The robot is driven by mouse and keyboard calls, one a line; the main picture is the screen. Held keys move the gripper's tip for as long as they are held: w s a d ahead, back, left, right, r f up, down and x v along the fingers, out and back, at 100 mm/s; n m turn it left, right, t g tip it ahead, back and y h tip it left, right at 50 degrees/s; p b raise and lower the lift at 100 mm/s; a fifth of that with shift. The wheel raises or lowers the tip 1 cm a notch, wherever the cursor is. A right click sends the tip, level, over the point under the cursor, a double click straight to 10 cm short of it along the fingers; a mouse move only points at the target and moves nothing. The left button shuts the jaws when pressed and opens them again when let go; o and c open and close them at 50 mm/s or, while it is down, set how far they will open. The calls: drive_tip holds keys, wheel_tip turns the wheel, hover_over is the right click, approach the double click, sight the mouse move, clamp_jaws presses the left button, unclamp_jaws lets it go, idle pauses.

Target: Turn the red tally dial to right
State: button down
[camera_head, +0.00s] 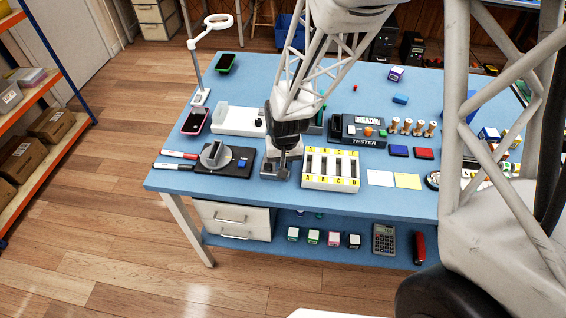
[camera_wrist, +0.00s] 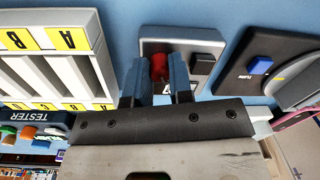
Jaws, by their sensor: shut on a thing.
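The red tally dial (camera_wrist: 158,66) shows in the wrist view on a small grey box (camera_wrist: 203,44). My gripper (camera_wrist: 160,76) is shut on the dial, with one blue-grey finger on each side of it. The fingers hide much of the dial, so its pointing direction cannot be told. A black square part (camera_wrist: 203,63) sits on the same box beside the dial. In the head view, my gripper (camera_head: 282,163) reaches down over the grey box (camera_head: 268,171) near the table's front edge; the dial is hidden there.
A white slotted rack (camera_head: 331,183) with yellow letter labels stands close to the right of the box. A black base with a grey dial (camera_head: 213,154) stands to the left. The tester (camera_head: 360,132) is behind on the right. The blue table's (camera_head: 180,182) front left corner is bare.

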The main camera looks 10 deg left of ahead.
drive_tip(key=m, duration=1)
drive_tip(key=shift+m+t, duration=0.3)
idle(0.4)
drive_tip(key=c, duration=1.3)
unclamp_jaws()
drive_tip(key=shift+r, duration=0.15)
drive_tip(key=shift+s+d+r, duration=0.1)
drive_tip(key=shift+s+r, duration=0.05)
drive_tip(key=shift+r, duration=3.65)
